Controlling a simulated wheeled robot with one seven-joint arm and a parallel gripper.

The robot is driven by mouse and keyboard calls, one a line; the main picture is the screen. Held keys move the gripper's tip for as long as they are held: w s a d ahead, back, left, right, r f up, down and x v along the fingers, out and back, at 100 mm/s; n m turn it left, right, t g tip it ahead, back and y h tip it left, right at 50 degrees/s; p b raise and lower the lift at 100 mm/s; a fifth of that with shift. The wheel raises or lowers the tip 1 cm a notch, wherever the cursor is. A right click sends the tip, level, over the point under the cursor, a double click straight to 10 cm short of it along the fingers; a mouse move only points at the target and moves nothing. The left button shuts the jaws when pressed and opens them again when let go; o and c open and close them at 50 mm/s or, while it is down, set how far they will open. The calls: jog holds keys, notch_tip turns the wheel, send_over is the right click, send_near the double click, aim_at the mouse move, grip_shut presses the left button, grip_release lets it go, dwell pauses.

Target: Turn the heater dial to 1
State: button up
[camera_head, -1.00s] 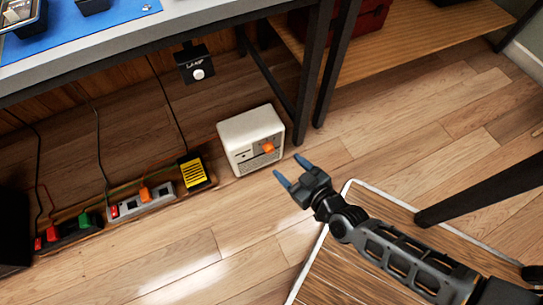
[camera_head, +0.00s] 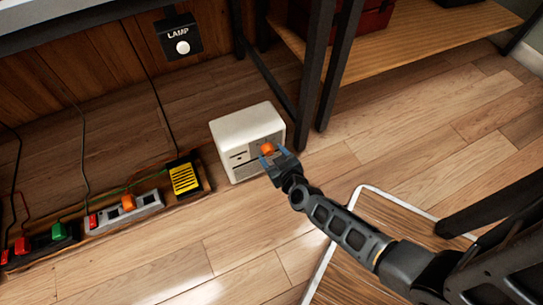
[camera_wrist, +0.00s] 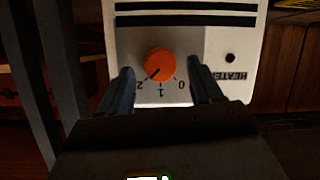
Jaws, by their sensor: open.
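The white heater (camera_head: 240,135) stands on the floor under the table. Its round orange dial (camera_wrist: 160,64) faces my gripper; in the head view the dial (camera_head: 267,149) is partly covered by the fingers. In the wrist view the marks 2, 1 and 0 appear upside down below the dial. The dial's dark pointer line slants down-left toward the 2. My gripper (camera_head: 273,157) is open at the heater's front. In the wrist view its two blue-grey fingers (camera_wrist: 161,72) stand left and right of the dial, with a visible gap on each side.
A lamp switch (camera_head: 181,42) hangs behind. Dark table legs (camera_head: 316,70) stand close on the right.

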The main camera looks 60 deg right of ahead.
jog(key=shift+w+d+f, duration=0.3)
jog(key=shift+w+d, duration=0.05)
jog(key=shift+w, duration=0.15)
jog(key=c, duration=1.1)
